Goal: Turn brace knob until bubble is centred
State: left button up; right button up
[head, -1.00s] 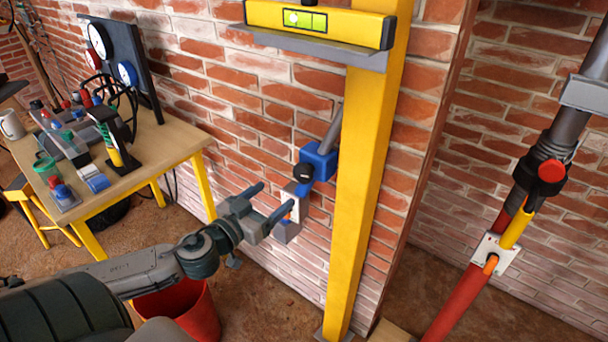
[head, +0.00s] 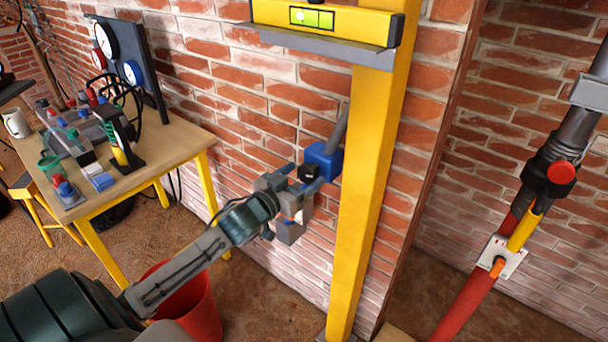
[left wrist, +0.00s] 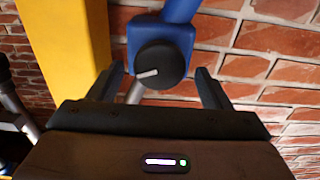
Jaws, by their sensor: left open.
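The brace knob (head: 308,173) is round and black, on a blue block (head: 324,160) beside the yellow post (head: 372,190). In the left wrist view the knob (left wrist: 160,65) faces me with a pale pointer mark, between my two fingers. My left gripper (head: 308,180) is open, its fingers on either side of the knob; contact is not visible. The yellow spirit level (head: 345,20) rests on a grey ledge at the top. Its green vial (head: 312,18) shows a pale bubble left of the middle. My right gripper is not in view.
A wooden table (head: 165,150) with yellow legs holds gauges and small tools at the left. A red bucket (head: 190,305) stands on the floor below my left arm. A red prop with a grey upper tube (head: 465,305) leans at the right. The brick wall is close behind the knob.

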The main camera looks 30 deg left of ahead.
pick_arm(q)
jog(key=shift+w, duration=0.6)
jog(key=shift+c, duration=0.2)
jog(key=c, duration=0.9)
jog(key=m+p, duration=0.2)
jog(key=m, duration=0.2)
jog(key=shift+d+r+m+p, duration=0.1)
jog(key=shift+d+m+p, duration=0.05)
jog(key=shift+m+p, duration=0.2)
jog(key=shift+d+m+p, duration=0.1)
jog(key=shift+m+p, duration=0.2)
jog(key=shift+m, duration=1.15)
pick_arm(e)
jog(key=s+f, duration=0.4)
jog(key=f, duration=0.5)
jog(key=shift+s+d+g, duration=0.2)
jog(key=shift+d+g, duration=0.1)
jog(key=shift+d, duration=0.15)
pick_arm(q)
jog(key=o, duration=0.9)
